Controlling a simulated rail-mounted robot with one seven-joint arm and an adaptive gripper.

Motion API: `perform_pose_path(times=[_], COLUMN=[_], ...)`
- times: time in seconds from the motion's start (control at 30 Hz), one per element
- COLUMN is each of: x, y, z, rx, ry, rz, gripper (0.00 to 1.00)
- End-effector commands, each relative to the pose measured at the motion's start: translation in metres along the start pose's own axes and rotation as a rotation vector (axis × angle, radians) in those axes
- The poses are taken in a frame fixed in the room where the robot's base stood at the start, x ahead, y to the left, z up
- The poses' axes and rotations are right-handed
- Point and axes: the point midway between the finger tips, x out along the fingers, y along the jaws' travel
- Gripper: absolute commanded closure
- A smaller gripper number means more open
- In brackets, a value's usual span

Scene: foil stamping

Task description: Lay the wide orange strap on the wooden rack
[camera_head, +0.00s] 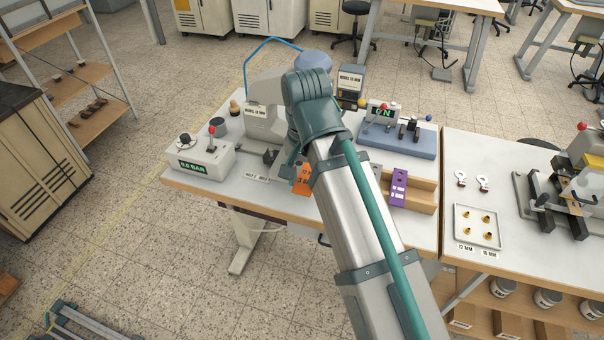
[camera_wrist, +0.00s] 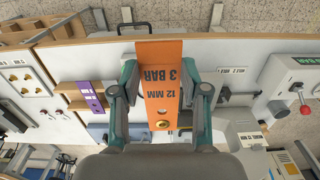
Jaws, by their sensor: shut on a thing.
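The orange strap (camera_head: 302,180) is a wide flat piece. In the wrist view the strap (camera_wrist: 162,60) reads "12 MM 3 BAR" and has a brass-coloured fitting near its lower end. My gripper (camera_wrist: 166,92) is shut on it, one finger at each side edge. In the head view my arm hides most of the gripper, and the strap shows just left of the arm. The wooden rack (camera_head: 423,197) is right of the arm with a purple strap (camera_head: 398,188) lying across it. In the wrist view the rack (camera_wrist: 70,87) is left of the held strap.
A pressure box (camera_head: 206,160) reading "0.6 BAR" stands on the left of the table. A blue-based device (camera_head: 400,140) showing "ON" stands behind the rack. A tray (camera_head: 478,240) with small brass parts is on the right table. Part of the rack beside the purple strap is bare.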

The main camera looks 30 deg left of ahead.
Motion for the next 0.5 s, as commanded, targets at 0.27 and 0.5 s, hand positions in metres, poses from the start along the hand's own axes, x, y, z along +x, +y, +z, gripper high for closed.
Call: perform_pose_path(times=[0.27, 0.5], x=[-0.0007, -0.0038], y=[0.0003, 0.0003], z=[0.0005, 0.0004], rx=[0.0, 0.0], ry=[0.0, 0.0], rz=[0.0, 0.0], gripper=[0.79, 0.79])
